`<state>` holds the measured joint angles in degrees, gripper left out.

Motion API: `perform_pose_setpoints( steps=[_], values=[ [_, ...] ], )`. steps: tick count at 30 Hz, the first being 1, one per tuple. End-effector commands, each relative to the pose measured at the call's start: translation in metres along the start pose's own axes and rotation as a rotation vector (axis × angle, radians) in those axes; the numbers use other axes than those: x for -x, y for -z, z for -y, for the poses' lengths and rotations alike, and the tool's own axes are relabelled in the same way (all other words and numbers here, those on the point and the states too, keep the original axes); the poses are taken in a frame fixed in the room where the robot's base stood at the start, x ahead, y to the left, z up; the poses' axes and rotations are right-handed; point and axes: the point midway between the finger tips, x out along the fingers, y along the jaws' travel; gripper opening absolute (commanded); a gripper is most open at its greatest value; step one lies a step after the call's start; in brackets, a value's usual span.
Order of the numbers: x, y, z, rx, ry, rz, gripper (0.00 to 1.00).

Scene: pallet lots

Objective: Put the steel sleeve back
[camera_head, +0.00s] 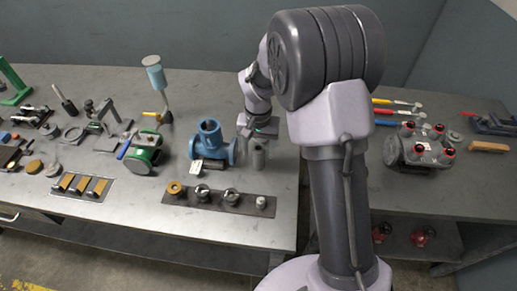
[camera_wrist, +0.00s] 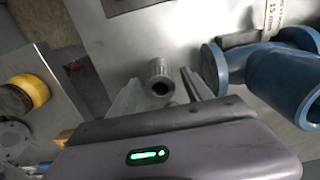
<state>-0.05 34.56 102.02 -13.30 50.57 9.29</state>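A grey steel sleeve (camera_head: 259,155) stands upright on the left bench, just right of the blue pipe tee (camera_head: 211,145). It also shows in the wrist view as a ribbed hollow cylinder (camera_wrist: 160,78). My gripper (camera_head: 260,131) is directly above the sleeve in the head view. In the wrist view my gripper (camera_wrist: 160,84) is open, with one finger on each side of the sleeve and visible gaps between. A dark tray strip (camera_head: 230,200) lies in front of the tee, holding a brass ring (camera_head: 174,188) and several metal fittings.
The blue tee (camera_wrist: 232,65) is close beside my right finger in the wrist view. A white label (camera_head: 197,166) stands before it. A green motor-like part (camera_head: 142,153) and small tools lie farther left. A second bench (camera_head: 460,190) at right holds a valve assembly (camera_head: 418,150).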

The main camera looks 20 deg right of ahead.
Motion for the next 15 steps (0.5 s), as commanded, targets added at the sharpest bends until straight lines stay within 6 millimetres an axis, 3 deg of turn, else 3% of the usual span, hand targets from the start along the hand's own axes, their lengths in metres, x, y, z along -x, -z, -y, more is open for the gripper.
perform_pose_setpoints(
  steps=[8, 11, 15],
  values=[
    [0.005, 0.0, 0.0, 0.0, 0.0, 0.0, 0.58],
    [0.026, 0.001, 0.0, 0.001, 0.001, -0.004, 0.58],
    [0.069, 0.001, 0.0, -0.001, 0.002, -0.004, 0.58]
  ],
)
